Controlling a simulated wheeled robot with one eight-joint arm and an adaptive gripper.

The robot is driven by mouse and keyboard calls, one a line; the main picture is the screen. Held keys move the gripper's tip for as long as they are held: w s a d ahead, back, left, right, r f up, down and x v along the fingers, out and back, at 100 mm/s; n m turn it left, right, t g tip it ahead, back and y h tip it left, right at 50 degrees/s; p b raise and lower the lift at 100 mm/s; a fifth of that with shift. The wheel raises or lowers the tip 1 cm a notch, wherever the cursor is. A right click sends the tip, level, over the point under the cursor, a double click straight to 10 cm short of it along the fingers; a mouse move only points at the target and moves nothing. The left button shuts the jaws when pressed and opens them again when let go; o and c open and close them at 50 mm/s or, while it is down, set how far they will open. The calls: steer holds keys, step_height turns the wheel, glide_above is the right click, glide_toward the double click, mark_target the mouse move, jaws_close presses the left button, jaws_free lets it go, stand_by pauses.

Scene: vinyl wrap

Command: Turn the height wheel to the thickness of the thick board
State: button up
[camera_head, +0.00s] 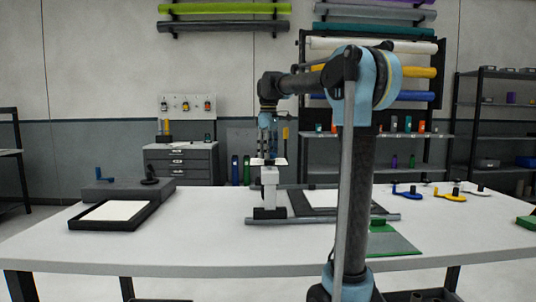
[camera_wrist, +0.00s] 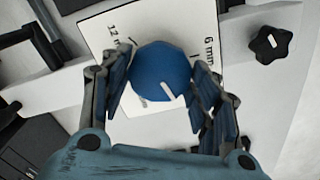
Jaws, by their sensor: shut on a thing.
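The blue height wheel (camera_wrist: 160,72) sits on a white dial plate (camera_wrist: 105,32) in the wrist view. Its white pointer line (camera_wrist: 168,90) points toward the lower right of the picture. The plate reads "12 m…" at upper left and "6 mm" at right, with a tick beside each; another marking below the wheel is partly hidden. My gripper (camera_wrist: 163,65) is shut on the wheel, one finger on each side. In the head view my gripper (camera_head: 268,148) is above the white upright device (camera_head: 269,182) on the table. I cannot tell which piece is the thick board.
A black star knob (camera_wrist: 269,43) is right of the dial. On the table (camera_head: 190,240), a black-framed white panel (camera_head: 115,212) and grey block (camera_head: 105,191) lie left. Another framed panel (camera_head: 325,199) lies behind a grey rail (camera_head: 350,218). A green sheet (camera_head: 395,243) and small tools (camera_head: 449,196) lie right.

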steer(key=m, duration=0.4)
steer(key=shift+w+m, duration=0.1)
steer(key=shift+m, duration=0.2)
steer(key=m, duration=0.3)
steer(key=shift+m, duration=0.4)
steer(key=m, duration=1.2)
steer(key=shift+m, duration=0.3)
steer(key=m, duration=0.3)
steer(key=shift+m, duration=0.3)
steer(key=m, duration=0.4)
steer(key=shift+m, duration=2.2)
